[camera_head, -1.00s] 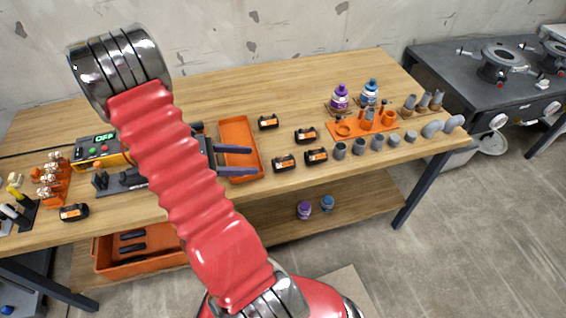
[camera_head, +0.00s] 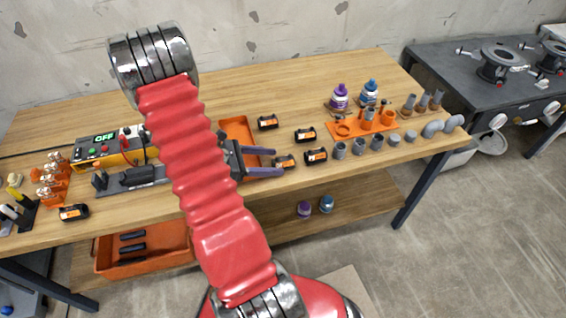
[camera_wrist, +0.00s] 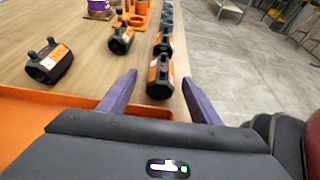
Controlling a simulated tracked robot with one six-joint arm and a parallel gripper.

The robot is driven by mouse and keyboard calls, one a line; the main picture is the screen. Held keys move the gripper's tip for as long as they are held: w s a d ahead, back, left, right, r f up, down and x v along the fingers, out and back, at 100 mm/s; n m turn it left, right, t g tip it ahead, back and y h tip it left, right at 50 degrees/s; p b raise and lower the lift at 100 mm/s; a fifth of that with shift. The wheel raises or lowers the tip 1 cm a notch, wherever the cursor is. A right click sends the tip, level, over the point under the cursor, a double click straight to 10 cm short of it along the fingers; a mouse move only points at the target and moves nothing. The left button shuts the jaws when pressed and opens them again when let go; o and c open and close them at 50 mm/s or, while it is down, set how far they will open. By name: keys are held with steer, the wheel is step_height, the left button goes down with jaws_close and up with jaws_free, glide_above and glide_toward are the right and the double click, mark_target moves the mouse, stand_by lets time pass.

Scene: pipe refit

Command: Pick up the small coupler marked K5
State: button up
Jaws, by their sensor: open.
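Several black couplers with orange labels lie on the wooden bench; the lettering is too small to read, so I cannot tell which is K5. The front-left coupler of the group (camera_head: 287,161) is just ahead of my gripper (camera_head: 277,162), roughly between its purple fingertips. In the wrist view this coupler (camera_wrist: 160,79) sits between and slightly beyond the open fingertips (camera_wrist: 159,80), with no visible contact. Another coupler (camera_head: 316,155) lies right behind it, also in the wrist view (camera_wrist: 163,44). Two more (camera_head: 268,122) (camera_head: 306,135) lie farther back.
An orange tray (camera_head: 236,128) lies behind my gripper, its rim left in the wrist view (camera_wrist: 30,104). An orange fixture (camera_head: 345,130), grey pipe fittings (camera_head: 394,139) and bottles (camera_head: 340,97) stand to the right. One more coupler (camera_head: 74,212) lies far left.

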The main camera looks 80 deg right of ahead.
mark_target(285, 162)
stand_by(0.3)
steer(key=shift+x, duration=2.7)
steer(key=shift+a, duration=0.1)
steer(key=c, duration=1.1)
steer(key=shift+c, duration=0.2)
steer(key=shift+r, duration=5)
